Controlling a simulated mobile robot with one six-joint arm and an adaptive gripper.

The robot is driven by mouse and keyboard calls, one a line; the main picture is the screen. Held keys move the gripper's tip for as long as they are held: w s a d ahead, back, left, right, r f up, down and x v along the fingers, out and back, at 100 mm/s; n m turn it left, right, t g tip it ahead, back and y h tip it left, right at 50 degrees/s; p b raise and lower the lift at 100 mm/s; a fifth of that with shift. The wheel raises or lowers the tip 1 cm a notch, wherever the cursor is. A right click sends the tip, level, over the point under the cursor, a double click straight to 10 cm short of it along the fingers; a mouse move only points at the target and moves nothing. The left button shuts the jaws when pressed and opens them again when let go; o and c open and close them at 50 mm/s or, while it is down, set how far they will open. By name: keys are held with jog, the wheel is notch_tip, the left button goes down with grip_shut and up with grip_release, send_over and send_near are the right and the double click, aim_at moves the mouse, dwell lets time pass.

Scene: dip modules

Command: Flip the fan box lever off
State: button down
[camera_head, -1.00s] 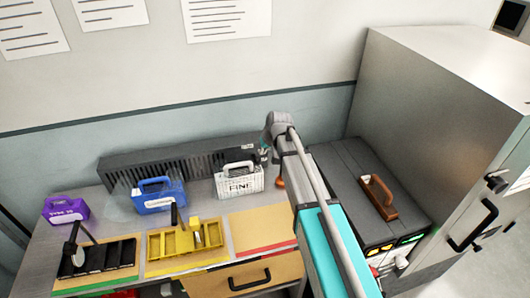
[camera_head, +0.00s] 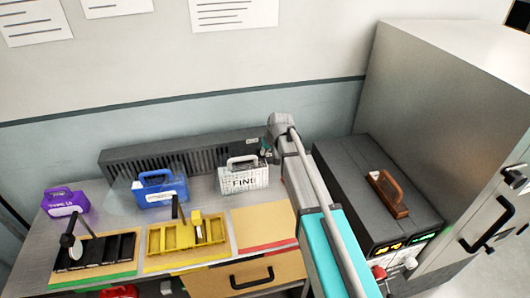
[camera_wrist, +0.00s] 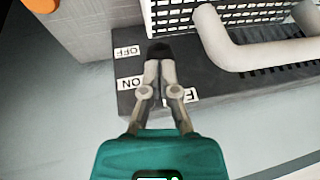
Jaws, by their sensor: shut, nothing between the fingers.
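The fan box (camera_head: 125,160) is a long dark grey slatted box along the wall at the back of the bench. In the wrist view its dark end (camera_wrist: 125,70) carries white OFF and ON labels, one above the other. My gripper (camera_wrist: 158,52) is shut and empty, with its fingertips over the fan box end just right of the OFF label. A black piece shows at the fingertips; I cannot tell whether it is the lever or the finger pads. The lever is not clearly seen. In the head view my gripper (camera_head: 265,153) is small, at the fan box's right end.
The white FINE case (camera_head: 243,180) stands close to the gripper; its handle (camera_wrist: 230,50) shows in the wrist view. A blue case (camera_head: 160,188), a purple case (camera_head: 66,202) and a yellow tray (camera_head: 185,236) are farther left. A dark grey machine (camera_head: 370,180) stands right of my arm.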

jog(key=shift+s+d+f+b, duration=0.1)
jog(key=shift+s+f+b, duration=0.35)
jog(key=shift+f+b, duration=0.2)
jog(key=shift+r, duration=0.2)
jog(key=shift+r+p, duration=0.65)
jog(key=shift+p, duration=0.2)
jog(key=shift+r, duration=0.15)
jog(key=shift+s+d+r+p, duration=0.2)
jog(key=shift+r+p, duration=0.4)
jog(key=shift+p, duration=0.15)
jog(key=s+p+v, duration=0.1)
jog(key=p+v, duration=0.9)
jog(key=v, duration=0.2)
jog(key=shift+d+p, duration=0.2)
jog(key=shift+p, duration=0.2)
